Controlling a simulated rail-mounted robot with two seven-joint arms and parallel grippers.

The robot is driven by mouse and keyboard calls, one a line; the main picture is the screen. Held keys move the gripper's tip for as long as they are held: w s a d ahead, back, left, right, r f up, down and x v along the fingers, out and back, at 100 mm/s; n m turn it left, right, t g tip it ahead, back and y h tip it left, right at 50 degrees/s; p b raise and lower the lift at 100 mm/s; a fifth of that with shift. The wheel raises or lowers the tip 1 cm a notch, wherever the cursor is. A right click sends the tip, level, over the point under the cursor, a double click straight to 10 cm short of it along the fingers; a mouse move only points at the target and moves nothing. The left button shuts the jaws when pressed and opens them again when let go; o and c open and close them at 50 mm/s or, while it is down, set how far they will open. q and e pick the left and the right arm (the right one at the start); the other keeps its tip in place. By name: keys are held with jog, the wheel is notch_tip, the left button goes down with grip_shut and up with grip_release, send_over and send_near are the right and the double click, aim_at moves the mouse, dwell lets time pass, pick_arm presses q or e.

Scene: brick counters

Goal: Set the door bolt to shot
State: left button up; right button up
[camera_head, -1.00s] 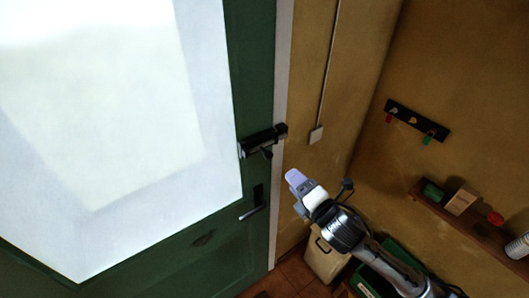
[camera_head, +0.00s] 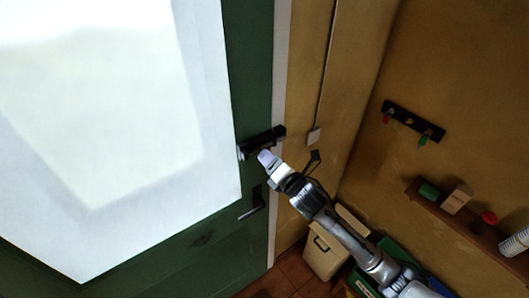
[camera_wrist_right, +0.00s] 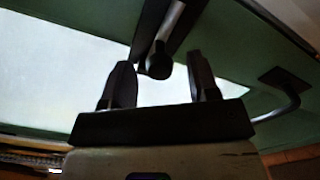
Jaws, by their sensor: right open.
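The door bolt (camera_head: 262,142) is a black bar fitting on the green door's edge, beside the pale frame. My right gripper (camera_head: 266,158) is just below it in the head view and covers its knob there. In the right wrist view the bolt (camera_wrist_right: 172,22) runs down from the top, and its round knob (camera_wrist_right: 159,62) shows between the two fingertips. My right gripper (camera_wrist_right: 160,80) is open, with a finger on either side of the knob; I cannot tell whether either touches it. My left gripper is not in view.
A door handle (camera_head: 254,204) sits below the bolt; it also shows at the right of the wrist view (camera_wrist_right: 290,98). A hook rail (camera_head: 413,121) and a shelf (camera_head: 470,222) with small items are on the right wall. A cream bin (camera_head: 322,254) stands on the floor.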

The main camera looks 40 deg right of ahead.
jog(key=shift+w+d, duration=0.1)
jog(key=shift+w, duration=1.45)
grip_shut()
